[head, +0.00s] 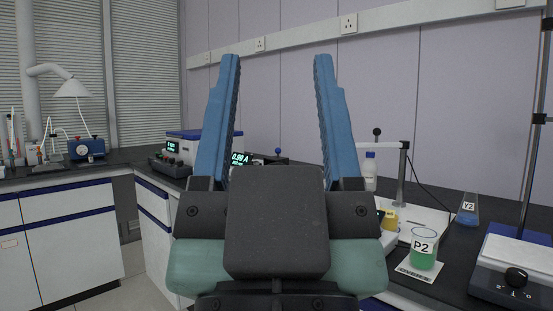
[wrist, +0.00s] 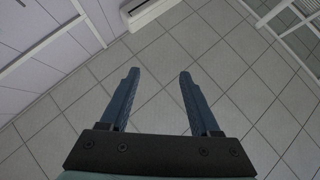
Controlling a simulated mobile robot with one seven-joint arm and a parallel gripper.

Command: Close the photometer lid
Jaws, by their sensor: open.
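My gripper (head: 277,60) is raised in front of the head camera, its two blue fingers wide apart with nothing between them. The wrist view also shows my gripper (wrist: 159,73) open and empty over a tiled floor. In the head view, a device with a lit display reading about 0.00 A (head: 240,159), which looks like the photometer, stands on the bench behind my gripper. Only a small part shows between the fingers. A dark part with a blue knob (head: 278,153) shows beside the display. Most of the device is hidden, and I cannot tell how its lid stands.
A green-filled beaker marked P2 (head: 424,250) stands on a white plate at the right. Behind it are a flask marked Y2 (head: 468,209), a white bottle (head: 370,170) and a stand (head: 402,175). A stirrer with a knob (head: 515,278) is at the far right. Another instrument (head: 172,163) is left.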

